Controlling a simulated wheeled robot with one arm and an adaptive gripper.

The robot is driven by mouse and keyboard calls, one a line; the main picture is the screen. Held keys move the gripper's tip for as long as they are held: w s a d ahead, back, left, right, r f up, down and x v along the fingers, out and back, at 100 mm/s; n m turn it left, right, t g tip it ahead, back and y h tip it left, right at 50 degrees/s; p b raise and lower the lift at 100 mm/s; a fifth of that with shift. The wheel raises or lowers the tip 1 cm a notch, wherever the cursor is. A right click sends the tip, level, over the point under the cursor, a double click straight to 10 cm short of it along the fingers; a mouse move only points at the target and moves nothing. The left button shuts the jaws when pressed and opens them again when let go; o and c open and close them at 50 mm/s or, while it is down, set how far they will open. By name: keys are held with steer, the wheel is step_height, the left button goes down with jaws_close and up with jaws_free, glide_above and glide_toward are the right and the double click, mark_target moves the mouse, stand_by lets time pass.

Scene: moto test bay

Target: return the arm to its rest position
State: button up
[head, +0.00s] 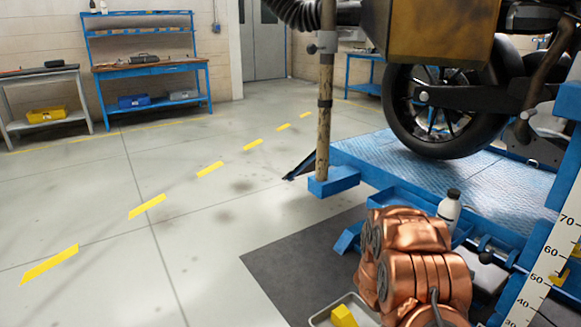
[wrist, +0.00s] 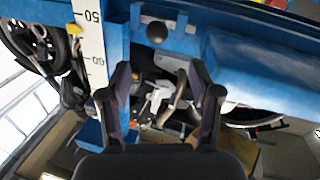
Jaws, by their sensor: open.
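My gripper (wrist: 160,82) shows in the wrist view with its two dark fingers spread apart and nothing between them. Behind the fingers are blue lift parts, the white ruler scale (wrist: 91,40) and a black round knob (wrist: 156,32). In the head view, my copper-coloured arm is folded at the lower right, in front of the blue motorcycle lift (head: 420,170). My gripper itself cannot be made out in the head view.
A white bottle (head: 449,208) with a black cap stands just behind my arm. A yellow block (head: 343,316) sits in a tray below it. A motorcycle wheel (head: 450,95) rests on the lift. Blue workbenches (head: 150,70) stand at the back left. The floor at left is clear.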

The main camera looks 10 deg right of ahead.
steer(key=w+a+r+n+t+y+p, duration=0.2)
steer(key=w+a+r+t+y+p, duration=0.1)
steer(key=w+a+r+y+p, duration=0.35)
steer(key=w+a+r+n+t+y+p, duration=0.1)
steer(key=w+a+r+t+y+p, duration=0.15)
steer(key=w+a+r+p, duration=0.55)
steer(key=s+a+r+n+y+p, duration=0.1)
steer(key=s+a+r+y+p, duration=0.15)
steer(key=a, duration=0.45)
steer(key=s+a+r+n+y+p, duration=0.1)
steer(key=s+a+r+n+y, duration=0.1)
steer(key=a+r, duration=0.3)
steer(key=s+a+r+n+y+p, duration=0.1)
steer(key=s+a+r+y+p, duration=0.15)
steer(key=a, duration=0.55)
steer(key=s+a+r+n+g+y+p, duration=0.2)
steer(key=s+a+r+p, duration=0.25)
steer(key=s+r, duration=0.2)
steer(key=s+a+r+n+g+y+p, duration=0.1)
steer(key=s+a+r+n+g+p, duration=0.15)
steer(key=s+a+r, duration=0.4)
steer(key=s+d+r+n+g+p, duration=0.1)
steer(key=s+r+p, duration=0.3)
steer(key=s, duration=0.8)
steer(key=s+d+r+n+g+h+p, duration=0.1)
steer(key=s+r+g+p, duration=0.3)
steer(key=s, duration=0.7)
steer(key=shift+s+d+r+g, duration=0.15)
steer(key=shift+s+r+g, duration=0.2)
steer(key=shift+r, duration=0.25)
